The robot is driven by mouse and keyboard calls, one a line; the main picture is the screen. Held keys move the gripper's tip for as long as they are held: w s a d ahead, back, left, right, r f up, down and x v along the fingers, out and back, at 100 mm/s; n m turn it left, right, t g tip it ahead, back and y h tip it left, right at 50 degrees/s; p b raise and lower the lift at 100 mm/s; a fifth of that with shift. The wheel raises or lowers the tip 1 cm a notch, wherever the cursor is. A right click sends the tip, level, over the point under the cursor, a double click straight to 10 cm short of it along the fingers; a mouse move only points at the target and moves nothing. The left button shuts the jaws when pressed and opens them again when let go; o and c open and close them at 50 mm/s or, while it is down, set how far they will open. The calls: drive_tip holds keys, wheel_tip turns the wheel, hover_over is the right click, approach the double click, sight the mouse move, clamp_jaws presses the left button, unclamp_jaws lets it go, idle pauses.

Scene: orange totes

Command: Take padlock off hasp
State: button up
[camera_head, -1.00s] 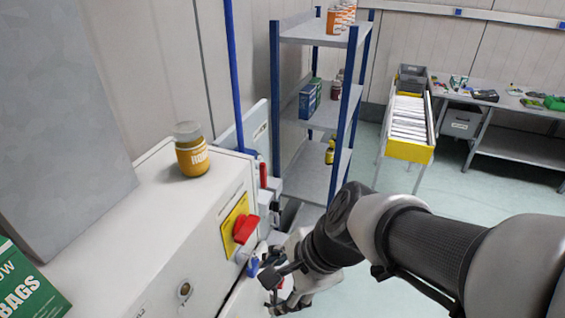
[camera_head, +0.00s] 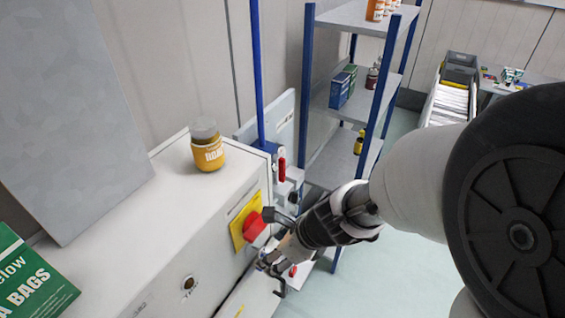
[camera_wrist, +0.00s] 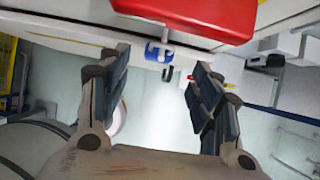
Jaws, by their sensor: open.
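A small blue padlock (camera_wrist: 153,52) hangs below the red switch handle (camera_wrist: 195,15) in the wrist view, with a metal bar and a dark hook-like piece beside it. In the head view the red handle (camera_head: 255,228) sits on a yellow plate on the front of the white cabinet (camera_head: 200,245). There the padlock is mostly hidden by my gripper (camera_head: 272,258). My gripper (camera_wrist: 160,72) is open and empty. Its fingers stand on either side of the padlock in the wrist picture, apparently short of it. I cannot tell the exact gap.
An orange-labelled jar (camera_head: 207,150) and a green bag box (camera_head: 30,275) stand on the cabinet top. A keyhole (camera_head: 188,285) is on the cabinet front. A blue-post shelf (camera_head: 345,20) stands behind my arm. Open floor lies to the right.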

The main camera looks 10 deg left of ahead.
drive_tip(key=b+x, duration=0.2)
drive_tip(key=x, duration=0.4)
drive_tip(key=shift+w+a+f, duration=0.1)
drive_tip(key=shift+a+f, duration=0.1)
drive_tip(key=shift+a, duration=0.05)
drive_tip(key=shift+r, duration=0.1)
drive_tip(key=shift+c, duration=0.5)
drive_tip(key=c, duration=1.1)
